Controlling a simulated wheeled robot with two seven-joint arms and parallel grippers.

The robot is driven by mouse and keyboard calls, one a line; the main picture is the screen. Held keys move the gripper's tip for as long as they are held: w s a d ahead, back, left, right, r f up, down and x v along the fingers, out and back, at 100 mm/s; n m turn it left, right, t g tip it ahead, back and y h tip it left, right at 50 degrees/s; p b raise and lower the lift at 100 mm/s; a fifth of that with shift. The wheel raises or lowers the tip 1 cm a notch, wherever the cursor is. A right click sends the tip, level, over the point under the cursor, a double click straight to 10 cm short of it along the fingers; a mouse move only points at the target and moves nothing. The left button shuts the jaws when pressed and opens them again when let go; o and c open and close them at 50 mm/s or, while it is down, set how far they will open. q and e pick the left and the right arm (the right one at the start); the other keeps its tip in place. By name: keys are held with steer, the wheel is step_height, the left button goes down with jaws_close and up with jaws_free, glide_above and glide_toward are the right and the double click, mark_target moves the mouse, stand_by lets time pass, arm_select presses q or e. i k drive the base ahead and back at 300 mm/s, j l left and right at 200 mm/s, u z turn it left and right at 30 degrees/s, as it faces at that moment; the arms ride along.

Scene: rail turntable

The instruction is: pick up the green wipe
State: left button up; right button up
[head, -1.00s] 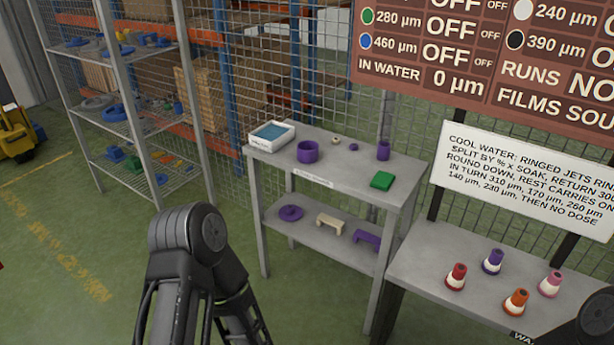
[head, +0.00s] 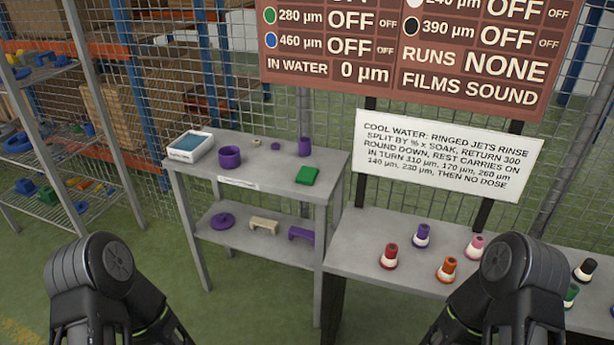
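The green wipe (head: 307,175) is a small flat folded square in the head view. It lies on the top shelf of a grey two-level stand (head: 262,184), near its front right corner. Nothing covers it or touches it. Both of my arms show at the bottom of the head view, one on the left and one on the right, well short of the stand. Their grippers are outside the frame.
The stand also holds a white tray with blue inside (head: 190,147), a purple pot (head: 230,157) and a purple cup (head: 304,146). A grey table (head: 350,240) with several coloured nozzles adjoins at right. Mesh fence and signs (head: 448,153) stand behind.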

mark_target(307, 175)
steer(key=i+j, duration=0.3)
steer(key=j, duration=0.15)
steer(key=i+j, duration=0.3)
steer(key=j, duration=0.2)
steer(key=i+j, duration=0.3)
steer(key=j, duration=0.15)
steer(key=i+j, duration=0.3)
steer(key=j, duration=0.2)
